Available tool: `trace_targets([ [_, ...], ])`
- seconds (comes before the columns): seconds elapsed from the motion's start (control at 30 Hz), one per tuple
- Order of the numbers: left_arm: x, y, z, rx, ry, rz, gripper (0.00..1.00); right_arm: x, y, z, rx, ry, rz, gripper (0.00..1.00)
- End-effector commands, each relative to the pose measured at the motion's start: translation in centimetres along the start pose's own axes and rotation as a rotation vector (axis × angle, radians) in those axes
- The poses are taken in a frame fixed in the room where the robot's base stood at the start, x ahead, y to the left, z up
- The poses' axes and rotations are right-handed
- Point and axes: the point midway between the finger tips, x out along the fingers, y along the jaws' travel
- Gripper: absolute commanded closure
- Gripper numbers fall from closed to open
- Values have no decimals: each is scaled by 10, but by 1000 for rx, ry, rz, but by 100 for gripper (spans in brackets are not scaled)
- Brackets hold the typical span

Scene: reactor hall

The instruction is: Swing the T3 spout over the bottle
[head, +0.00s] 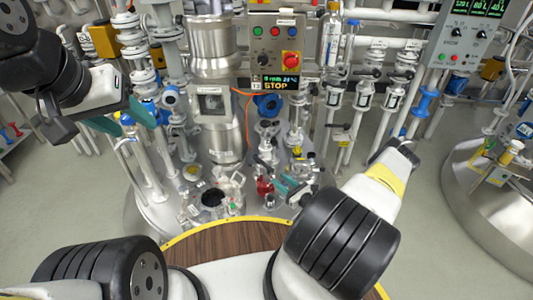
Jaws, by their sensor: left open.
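My left gripper (125,119) is at the left, its two teal fingers apart and empty, beside a thin grey bent pipe (125,143). I cannot tell whether that pipe is the T3 spout. The T3 label sits by the lit display reading STOP (275,84) on the central steel reactor's panel.
The steel reactor column (215,95) stands at centre, with crowded valves and glass fittings on its lid below. A wooden, yellow-edged surface (215,248) lies in front. A second steel vessel (480,215) stands at the right. Clear floor (440,150) lies between.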

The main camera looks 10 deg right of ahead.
Motion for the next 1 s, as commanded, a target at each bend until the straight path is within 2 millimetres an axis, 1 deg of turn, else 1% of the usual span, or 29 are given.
trace_targets([
  [0.07, 0, 0, 0, 0, 0, 0, 48, 6, 4, 4, -5, -18, 15, 64],
  [0.17, 0, 0, 0, 0, 0, 0, 48, 17, 5, 5, -6, -20, 18, 64],
  [0.4, 0, 0, 0, 0, 0, 0, 48, 56, 6, 5, -6, -18, 17, 64],
  [0.53, 0, 0, 0, 0, 0, 0, 48, 71, 5, 6, -6, -18, 15, 64],
  [0.67, 0, 0, 0, 0, 0, 0, 48, 78, 5, 5, -5, -17, 15, 64],
  [0.9, 0, 0, 0, 0, 0, 0, 48, 79, 5, 5, -4, -16, 13, 64],
  [0.93, 0, 0, 0, 0, 0, 0, 48, 79, 5, 5, -4, -16, 13, 66],
  [1.0, 0, 0, 0, 0, 0, 0, 48, 79, 5, 5, -4, -16, 14, 80],
])
